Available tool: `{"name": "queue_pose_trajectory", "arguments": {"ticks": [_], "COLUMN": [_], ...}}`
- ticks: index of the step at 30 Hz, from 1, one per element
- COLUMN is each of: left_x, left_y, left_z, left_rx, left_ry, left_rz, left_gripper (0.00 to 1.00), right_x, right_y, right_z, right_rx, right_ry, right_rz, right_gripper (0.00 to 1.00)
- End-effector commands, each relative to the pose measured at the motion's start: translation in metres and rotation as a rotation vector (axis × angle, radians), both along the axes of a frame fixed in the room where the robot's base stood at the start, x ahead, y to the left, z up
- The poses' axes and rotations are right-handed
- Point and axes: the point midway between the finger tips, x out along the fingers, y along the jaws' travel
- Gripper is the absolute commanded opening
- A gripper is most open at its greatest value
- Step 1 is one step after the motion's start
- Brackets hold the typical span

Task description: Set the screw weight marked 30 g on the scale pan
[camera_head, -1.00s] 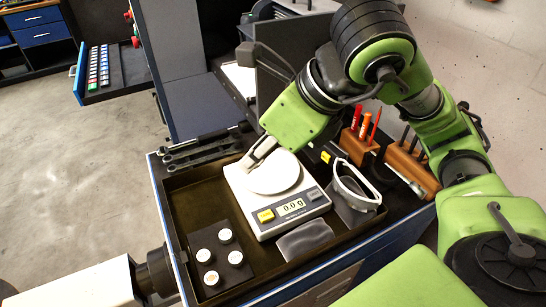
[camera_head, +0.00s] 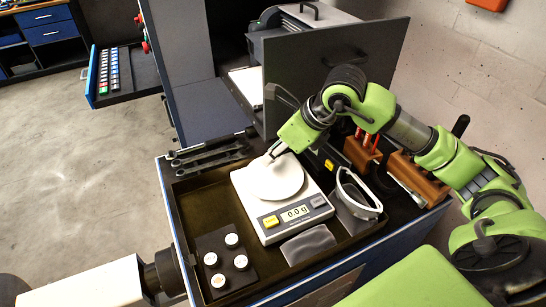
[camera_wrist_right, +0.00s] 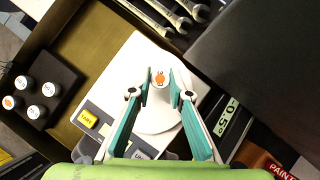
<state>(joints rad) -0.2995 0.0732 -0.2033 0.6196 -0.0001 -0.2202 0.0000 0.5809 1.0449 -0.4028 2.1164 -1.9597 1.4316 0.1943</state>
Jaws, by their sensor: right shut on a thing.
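The white scale (camera_head: 246,200) stands in the tray with its round pan (camera_head: 277,184) empty where I can see it. Its display reads 0.0 g. My right gripper (camera_head: 271,156) is over the far edge of the pan. In the right wrist view, the right gripper (camera_wrist_right: 161,84) is shut on a small white-topped screw weight (camera_wrist_right: 159,78) with an orange mark, too small to read. The weight appears over the pan (camera_wrist_right: 150,115); the gap beneath it cannot be judged. My left gripper is not in view.
A dark block (camera_head: 211,245) with several white-topped weights sits left of the scale. Safety goggles (camera_head: 358,195) lie to its right, a grey pouch (camera_head: 308,244) in front. Wrenches (camera_head: 208,155) lie behind the tray. A dark upright panel (camera_head: 335,75) stands beyond my right arm.

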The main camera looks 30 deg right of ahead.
Motion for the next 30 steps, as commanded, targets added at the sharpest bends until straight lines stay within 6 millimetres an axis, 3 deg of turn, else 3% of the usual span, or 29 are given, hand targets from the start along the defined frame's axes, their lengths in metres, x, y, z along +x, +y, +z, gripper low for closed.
{"name": "queue_pose_trajectory", "arguments": {"ticks": [6, 19, 20, 21, 30], "left_x": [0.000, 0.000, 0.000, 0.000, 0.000], "left_y": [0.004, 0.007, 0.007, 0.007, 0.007], "left_z": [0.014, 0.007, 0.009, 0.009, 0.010], "left_rx": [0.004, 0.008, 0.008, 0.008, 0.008], "left_ry": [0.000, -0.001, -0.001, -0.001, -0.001], "left_rz": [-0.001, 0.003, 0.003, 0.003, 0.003], "left_gripper": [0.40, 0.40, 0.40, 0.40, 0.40], "right_x": [-0.002, -0.001, -0.001, -0.001, -0.001], "right_y": [0.001, 0.001, 0.001, 0.001, 0.001], "right_z": [-0.020, -0.027, -0.026, -0.025, -0.025], "right_rx": [0.000, 0.001, 0.000, 0.001, 0.001], "right_ry": [0.002, 0.000, 0.000, 0.000, 0.000], "right_rz": [0.002, 0.003, 0.002, 0.003, 0.003], "right_gripper": [0.04, 0.04, 0.23, 0.34, 0.35]}}
